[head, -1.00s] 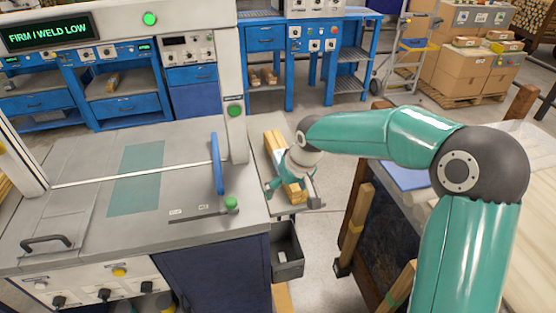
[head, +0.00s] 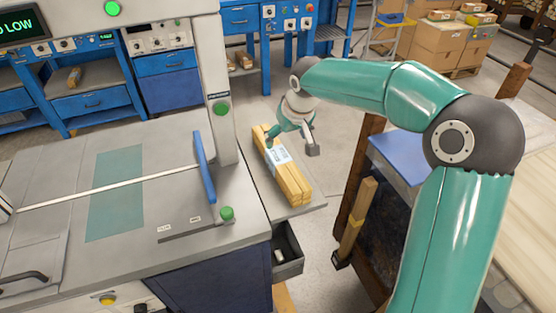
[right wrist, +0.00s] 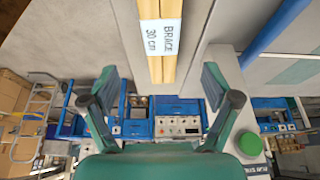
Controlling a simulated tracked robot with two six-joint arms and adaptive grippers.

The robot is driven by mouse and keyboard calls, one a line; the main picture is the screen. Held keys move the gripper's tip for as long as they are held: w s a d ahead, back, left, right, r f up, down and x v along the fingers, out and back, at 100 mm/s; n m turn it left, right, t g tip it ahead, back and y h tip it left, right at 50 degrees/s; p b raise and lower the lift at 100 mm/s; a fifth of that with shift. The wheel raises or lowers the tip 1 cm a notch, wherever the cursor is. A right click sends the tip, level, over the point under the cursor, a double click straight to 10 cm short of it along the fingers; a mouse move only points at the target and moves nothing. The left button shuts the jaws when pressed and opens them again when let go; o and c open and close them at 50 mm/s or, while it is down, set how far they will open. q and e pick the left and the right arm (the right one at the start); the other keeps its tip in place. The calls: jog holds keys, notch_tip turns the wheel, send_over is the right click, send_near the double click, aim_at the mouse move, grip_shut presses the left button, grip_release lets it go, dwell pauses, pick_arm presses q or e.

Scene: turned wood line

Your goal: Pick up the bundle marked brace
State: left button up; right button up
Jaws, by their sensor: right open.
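The bundle (head: 291,182) is a stack of light wooden sticks with a white label. It lies on a grey side shelf (head: 262,186) beside the bench machine. In the right wrist view the bundle (right wrist: 155,68) has a label that reads "BRACE 30 cm". My right gripper (head: 291,141) is open and empty, over the far end of the bundle in the head view. In the right wrist view its two fingers (right wrist: 158,88) stand wide apart, with the end of the bundle ahead between them. Whether they touch it I cannot tell. My left gripper is not in view.
The grey bench (head: 130,215) with a blue guard (head: 204,165) and an upright post (head: 222,110) stands left of the shelf. An open dark drawer (head: 288,262) sits below. A wooden-framed table with a blue panel (head: 400,157) stands at right.

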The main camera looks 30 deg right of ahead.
aim_at(279, 154)
jog(key=x, duration=0.6)
jog(key=shift+w+a+f, duration=0.1)
jog(key=shift+w, duration=0.05)
jog(key=shift+p+x, duration=0.6)
jog(key=shift+x, duration=2)
jog(key=shift+c, duration=0.3)
grip_shut()
